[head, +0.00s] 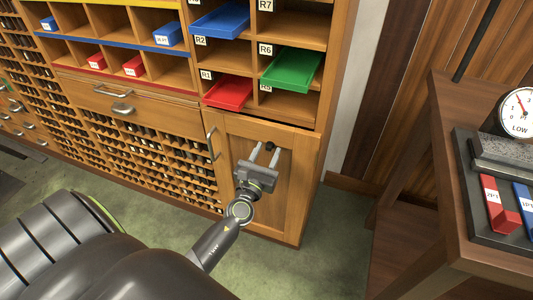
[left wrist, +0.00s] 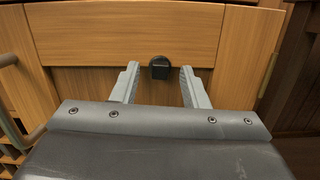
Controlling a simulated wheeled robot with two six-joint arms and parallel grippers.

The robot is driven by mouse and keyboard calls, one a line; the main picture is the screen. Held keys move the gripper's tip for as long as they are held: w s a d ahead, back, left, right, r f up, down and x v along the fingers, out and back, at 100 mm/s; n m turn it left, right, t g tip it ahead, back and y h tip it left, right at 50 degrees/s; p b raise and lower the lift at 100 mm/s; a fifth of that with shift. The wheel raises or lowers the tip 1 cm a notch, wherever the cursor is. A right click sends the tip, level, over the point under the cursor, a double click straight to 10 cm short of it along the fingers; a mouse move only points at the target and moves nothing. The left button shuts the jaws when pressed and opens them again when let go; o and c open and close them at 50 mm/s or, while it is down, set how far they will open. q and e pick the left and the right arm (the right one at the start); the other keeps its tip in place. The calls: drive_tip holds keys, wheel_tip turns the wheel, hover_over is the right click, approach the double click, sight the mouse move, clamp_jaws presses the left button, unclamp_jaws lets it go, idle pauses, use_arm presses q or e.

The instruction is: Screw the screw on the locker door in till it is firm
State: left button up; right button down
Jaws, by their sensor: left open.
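The locker door (head: 284,200) is a wooden panel low on the right end of the cabinet; it also fills the left wrist view (left wrist: 60,85). The screw shows as a small dark head (head: 271,147) near the door's top. In the left wrist view the black screw head (left wrist: 160,67) sits between and beyond the fingertips. My left gripper (head: 264,152) is open and empty in front of the door, its two fingers (left wrist: 160,74) on either side of the screw's line, not closed on it. Whether the fingertips reach beside the screw I cannot tell. My right gripper is not in view.
A metal door handle (head: 213,143) is left of the gripper. Above are cubbies with a red tray (head: 229,93), a green tray (head: 292,69) and a blue tray (head: 220,21). A wooden desk (head: 436,170) with a gauge (head: 519,112) stands at the right. Green floor lies between.

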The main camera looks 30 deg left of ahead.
use_arm(q)
drive_tip(key=b+v, duration=0.9)
drive_tip(key=v, duration=0.8)
drive_tip(key=shift+s, duration=0.15)
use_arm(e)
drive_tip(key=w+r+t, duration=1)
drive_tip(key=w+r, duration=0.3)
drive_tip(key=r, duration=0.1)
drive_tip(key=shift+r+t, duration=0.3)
use_arm(q)
drive_tip(key=shift+o, duration=0.2)
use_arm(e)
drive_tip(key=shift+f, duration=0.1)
